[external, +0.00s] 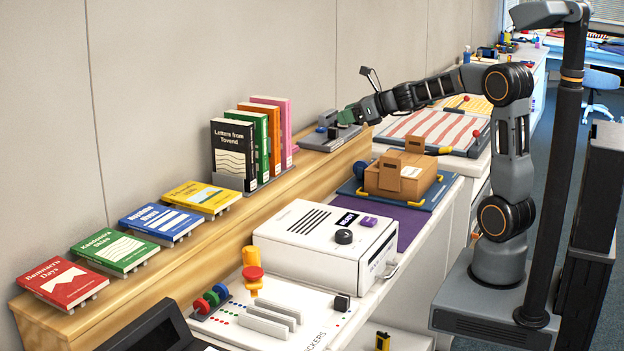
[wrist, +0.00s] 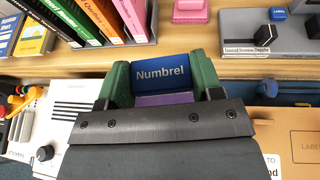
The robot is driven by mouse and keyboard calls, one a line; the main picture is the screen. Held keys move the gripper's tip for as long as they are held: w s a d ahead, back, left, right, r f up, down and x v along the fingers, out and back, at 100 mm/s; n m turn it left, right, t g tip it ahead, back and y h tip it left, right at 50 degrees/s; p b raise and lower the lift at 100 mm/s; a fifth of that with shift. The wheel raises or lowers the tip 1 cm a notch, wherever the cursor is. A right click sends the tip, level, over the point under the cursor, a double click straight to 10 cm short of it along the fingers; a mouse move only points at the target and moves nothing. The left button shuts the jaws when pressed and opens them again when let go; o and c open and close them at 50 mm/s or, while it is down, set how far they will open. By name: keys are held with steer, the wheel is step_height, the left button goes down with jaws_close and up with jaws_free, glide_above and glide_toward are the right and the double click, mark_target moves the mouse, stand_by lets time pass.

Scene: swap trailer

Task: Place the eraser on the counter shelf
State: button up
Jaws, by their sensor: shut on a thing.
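My gripper (external: 350,115) reaches over the right part of the raised wooden counter shelf (external: 200,245) along the wall. In the wrist view, its green fingers (wrist: 162,82) are shut on a blue block marked "Numbrel" (wrist: 160,73), which appears to be the eraser. A purple patch shows just below the block; I cannot tell whether it is part of it. In the external view the eraser cannot be made out behind the fingers. The shelf's bare wood (wrist: 90,66) also shows in the wrist view, beyond the fingers. I cannot tell whether the eraser touches it.
A grey desk tray (external: 330,138) stands on the shelf by my gripper. Upright books (external: 262,140) stand left of it, and several flat books lie farther left. A pink object (wrist: 189,10) is at the back. Below are a white machine (external: 310,250) and a cardboard box (external: 402,175).

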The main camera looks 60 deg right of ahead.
steer(key=w+d+f, duration=0.2)
steer(key=w+f, duration=0.2)
steer(key=w, duration=0.4)
glide_above(313, 158)
steer(key=f, duration=0.5)
steer(key=shift+s+a+f, duration=0.15)
steer(key=shift+s+a, duration=0.15)
steer(key=shift+s, duration=0.05)
steer(key=f, duration=0.2)
steer(key=shift+w+d+f+b, duration=0.1)
steer(key=shift+w+f+b, duration=0.2)
steer(key=shift+b, duration=0.1)
steer(key=shift+f, duration=0.6)
steer(key=shift+f, duration=0.2)
steer(key=o, duration=0.9)
steer(key=shift+r, duration=0.15)
